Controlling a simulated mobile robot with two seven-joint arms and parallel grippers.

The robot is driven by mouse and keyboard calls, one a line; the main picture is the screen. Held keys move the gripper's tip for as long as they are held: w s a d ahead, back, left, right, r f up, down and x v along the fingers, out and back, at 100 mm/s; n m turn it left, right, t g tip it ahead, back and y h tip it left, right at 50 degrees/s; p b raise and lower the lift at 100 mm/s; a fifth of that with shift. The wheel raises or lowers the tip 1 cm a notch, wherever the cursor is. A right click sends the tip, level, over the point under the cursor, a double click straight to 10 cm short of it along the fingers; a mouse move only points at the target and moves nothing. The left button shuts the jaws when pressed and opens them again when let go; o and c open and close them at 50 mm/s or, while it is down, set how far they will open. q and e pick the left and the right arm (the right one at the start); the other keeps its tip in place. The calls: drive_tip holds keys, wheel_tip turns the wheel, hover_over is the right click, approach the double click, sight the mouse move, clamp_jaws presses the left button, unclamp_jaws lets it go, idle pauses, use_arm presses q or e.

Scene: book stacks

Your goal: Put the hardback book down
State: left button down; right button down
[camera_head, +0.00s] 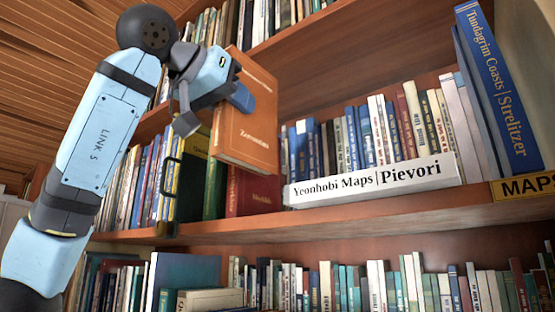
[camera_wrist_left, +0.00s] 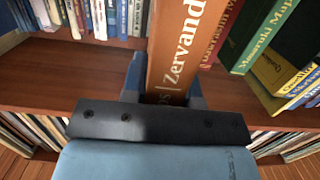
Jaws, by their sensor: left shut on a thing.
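The hardback book (camera_head: 247,128) is orange-brown with pale lettering on its spine. My left gripper (camera_head: 236,94) is shut on it and holds it upright, slightly tilted, in front of the middle shelf in the head view. In the left wrist view the book (camera_wrist_left: 172,50) stands between the blue fingers of the gripper (camera_wrist_left: 165,85), its spine facing the camera. Its lower end overlaps a red book in the head view; I cannot tell whether it touches the shelf or other books. My right gripper is not in view.
A red book (camera_head: 252,193) and a green book stand behind the held book on the middle shelf (camera_head: 340,222). A white book (camera_head: 370,182) lies lengthwise to the right, before a row of upright books. A blue book (camera_head: 500,85) leans at far right above a MAPS label (camera_head: 525,186).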

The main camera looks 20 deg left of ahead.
use_arm(q)
drive_tip(key=p, duration=0.2)
hover_over(273, 163)
drive_tip(key=w, duration=0.2)
drive_tip(key=shift+a+r, duration=0.15)
drive_tip(key=shift+a, duration=0.1)
wheel_tip(273, 163, down, 3)
drive_tip(key=shift+r, duration=0.1)
drive_tip(key=shift+s+a+f, duration=0.15)
drive_tip(key=shift+a+f, duration=0.05)
drive_tip(key=shift+f, duration=0.3)
drive_tip(key=shift+s+f, duration=0.1)
drive_tip(key=shift+f, duration=0.25)
wheel_tip(273, 163, down, 2)
drive_tip(key=shift+d+f+p, duration=0.1)
drive_tip(key=shift+p, duration=0.4)
drive_tip(key=shift+w+f, duration=0.25)
drive_tip(key=shift+w, duration=0.05)
drive_tip(key=shift+s+f, duration=0.1)
drive_tip(key=shift+s, duration=0.05)
drive_tip(key=c, duration=0.9)
unclamp_jaws()
drive_tip(key=shift+f, duration=0.1)
